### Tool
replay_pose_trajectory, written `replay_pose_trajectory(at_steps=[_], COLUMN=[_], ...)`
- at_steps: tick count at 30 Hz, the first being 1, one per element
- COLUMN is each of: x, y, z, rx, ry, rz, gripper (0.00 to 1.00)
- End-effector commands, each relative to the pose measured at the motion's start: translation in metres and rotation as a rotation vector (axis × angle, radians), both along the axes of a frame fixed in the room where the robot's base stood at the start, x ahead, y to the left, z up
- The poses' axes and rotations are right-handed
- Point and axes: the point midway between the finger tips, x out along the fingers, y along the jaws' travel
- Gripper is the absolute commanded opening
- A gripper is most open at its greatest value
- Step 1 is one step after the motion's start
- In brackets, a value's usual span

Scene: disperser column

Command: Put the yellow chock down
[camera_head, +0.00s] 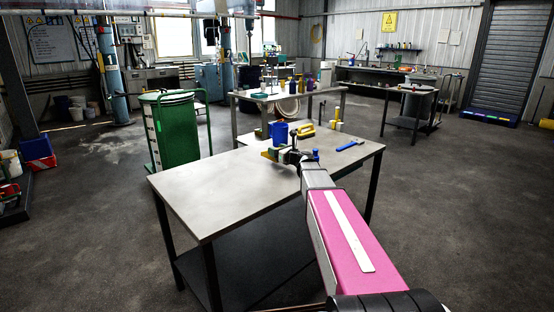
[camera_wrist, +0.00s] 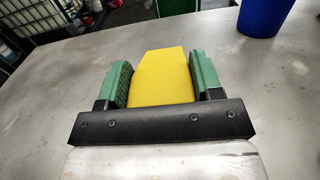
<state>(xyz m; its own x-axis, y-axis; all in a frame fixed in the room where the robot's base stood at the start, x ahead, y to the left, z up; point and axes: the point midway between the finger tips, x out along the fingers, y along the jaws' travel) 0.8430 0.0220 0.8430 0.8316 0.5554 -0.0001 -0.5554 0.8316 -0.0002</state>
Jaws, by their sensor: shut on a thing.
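The yellow chock (camera_wrist: 162,78) is between the two green fingers of my gripper (camera_wrist: 160,72) in the wrist view, and the fingers touch its sides. The grey table top (camera_wrist: 60,92) lies beneath and around it. From the wrist view I cannot tell whether the chock touches the table or hangs just above it. In the head view my gripper (camera_head: 272,153) is over the far part of the near table (camera_head: 215,185). The chock is small there, a yellow patch (camera_head: 266,154) at the gripper's tip.
A blue container (camera_head: 279,132) stands close beyond my gripper, also at the upper right in the wrist view (camera_wrist: 264,14). The table's left part is bare. A green drum (camera_head: 175,130) stands behind.

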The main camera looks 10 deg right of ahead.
Motion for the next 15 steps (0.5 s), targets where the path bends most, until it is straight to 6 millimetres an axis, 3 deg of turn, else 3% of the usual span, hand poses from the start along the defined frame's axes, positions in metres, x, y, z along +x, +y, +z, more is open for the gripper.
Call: replay_pose_trajectory(at_steps=[9,15], x=[0.0,0.0], y=[0.0,0.001], z=[-0.035,-0.039], rx=[0.002,0.001], ry=[0.002,-0.001], rz=[0.0,0.0], gripper=[0.3,0.3])
